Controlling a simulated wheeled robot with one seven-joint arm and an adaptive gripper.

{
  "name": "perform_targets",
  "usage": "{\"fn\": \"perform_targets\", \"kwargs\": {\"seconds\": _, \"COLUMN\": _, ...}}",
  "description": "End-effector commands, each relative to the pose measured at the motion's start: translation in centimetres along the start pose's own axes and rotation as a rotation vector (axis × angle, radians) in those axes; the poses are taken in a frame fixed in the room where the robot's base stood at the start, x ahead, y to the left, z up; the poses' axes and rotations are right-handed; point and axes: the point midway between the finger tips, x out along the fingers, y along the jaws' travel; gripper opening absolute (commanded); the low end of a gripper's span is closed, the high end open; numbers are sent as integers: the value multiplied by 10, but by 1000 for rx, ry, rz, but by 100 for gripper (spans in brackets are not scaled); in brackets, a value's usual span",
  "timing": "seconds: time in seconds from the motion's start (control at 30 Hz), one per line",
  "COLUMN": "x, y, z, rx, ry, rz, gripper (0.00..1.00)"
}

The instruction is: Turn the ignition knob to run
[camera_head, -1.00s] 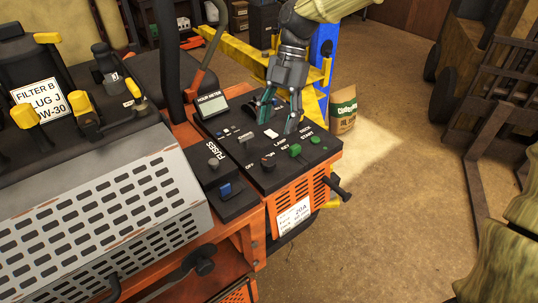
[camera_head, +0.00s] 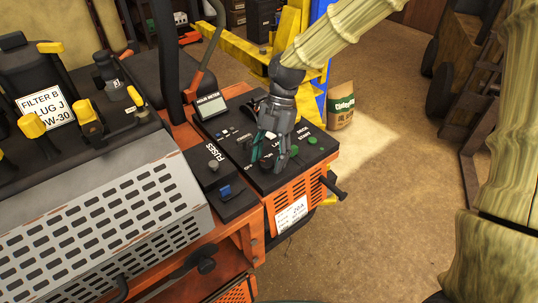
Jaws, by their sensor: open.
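The black control panel (camera_head: 240,143) sits on the orange mower body, with printed labels and several small controls. The dark round ignition knob (camera_head: 267,162) is near the panel's front edge and is largely hidden by my gripper. My gripper (camera_head: 268,165) points down over it with its fingers apart, one on the left side of the knob and one on the right. I cannot tell whether the fingers touch the knob or which way it points.
Green buttons (camera_head: 295,149) lie just right of my gripper. A fuse box (camera_head: 224,192) with a blue piece is to the left, and an hour meter (camera_head: 210,106) stands behind. A black lever (camera_head: 335,188) sticks out at the front right. Open floor lies to the right.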

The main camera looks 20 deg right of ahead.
Motion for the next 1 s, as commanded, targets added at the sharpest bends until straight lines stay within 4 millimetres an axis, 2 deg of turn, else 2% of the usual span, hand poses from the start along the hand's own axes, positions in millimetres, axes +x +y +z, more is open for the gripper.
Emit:
{"fn": "perform_targets", "kwargs": {"seconds": 0.07, "x": 0, "y": 0, "z": 0, "rx": 0, "ry": 0, "rz": 0, "gripper": 56}}
{"fn": "perform_targets", "kwargs": {"seconds": 0.1, "x": 0, "y": 0, "z": 0, "rx": 0, "ry": 0, "rz": 0, "gripper": 53}}
{"fn": "perform_targets", "kwargs": {"seconds": 0.33, "x": 0, "y": 0, "z": 0, "rx": 0, "ry": 0, "rz": 0, "gripper": 11}}
{"fn": "perform_targets", "kwargs": {"seconds": 0.67, "x": 0, "y": -1, "z": 0, "rx": 27, "ry": 1, "rz": 11, "gripper": 10}}
{"fn": "perform_targets", "kwargs": {"seconds": 1.0, "x": 0, "y": -3, "z": -1, "rx": 216, "ry": 2, "rz": 90, "gripper": 10}}
